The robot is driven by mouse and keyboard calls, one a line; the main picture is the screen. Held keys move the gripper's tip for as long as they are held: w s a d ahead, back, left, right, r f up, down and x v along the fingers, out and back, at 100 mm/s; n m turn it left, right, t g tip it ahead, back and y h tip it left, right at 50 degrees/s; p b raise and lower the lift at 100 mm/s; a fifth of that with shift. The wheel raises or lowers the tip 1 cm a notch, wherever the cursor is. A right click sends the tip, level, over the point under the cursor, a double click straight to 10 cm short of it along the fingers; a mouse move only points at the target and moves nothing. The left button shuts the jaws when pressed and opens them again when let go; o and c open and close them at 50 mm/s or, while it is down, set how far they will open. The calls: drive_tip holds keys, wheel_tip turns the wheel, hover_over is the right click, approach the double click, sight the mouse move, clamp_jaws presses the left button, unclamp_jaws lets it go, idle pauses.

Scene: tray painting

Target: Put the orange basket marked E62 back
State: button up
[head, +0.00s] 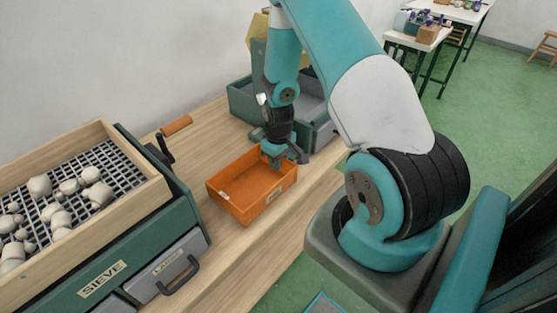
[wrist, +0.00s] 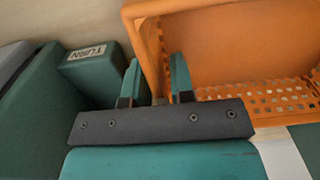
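The orange basket (head: 228,203) is on the wooden bench, upright and apparently empty. A small pale label shows on its right side, too small to read. My gripper (head: 279,155) is at the basket's far right wall, pointing down. In the wrist view, the two green fingers (wrist: 155,82) stand apart, with the edge of the orange basket wall (wrist: 151,50) between them. A gap shows beside the left finger, so the fingers do not look closed on the wall. The basket's perforated side (wrist: 260,98) is right of the fingers.
A green sieve box (head: 180,225) with pale lumps on its mesh stands at left, its crank handle (head: 176,125) near the basket. A green machine with a grey tray (head: 240,98) stands behind my gripper. A green block marked TURN (wrist: 85,52) is left of the fingers.

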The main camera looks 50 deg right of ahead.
drive_tip(key=shift+o, duration=0.3)
wheel_tip(320, 180, up, 12)
drive_tip(key=b, duration=0.1)
drive_tip(key=a+r+n+t+y, duration=0.1)
drive_tip(key=a+r+n, duration=0.1)
drive_tip(key=a+r, duration=0.85)
drive_tip(key=s+a+r+n+y, duration=0.1)
drive_tip(key=s+a+r, duration=0.2)
drive_tip(key=s+a, duration=0.3)
drive_tip(key=s+a+r+n+y, duration=0.1)
drive_tip(key=s+a+r+n, duration=0.1)
drive_tip(key=s+a, duration=0.3)
drive_tip(key=s+a+r+n+g+y, duration=0.1)
drive_tip(key=s+a+r, duration=0.3)
drive_tip(key=s+a, duration=0.2)
drive_tip(key=a, duration=0.2)
drive_tip(key=shift+s+a+r+n, duration=0.3)
drive_tip(key=shift+a, duration=0.1)
drive_tip(key=shift+o, duration=0.4)
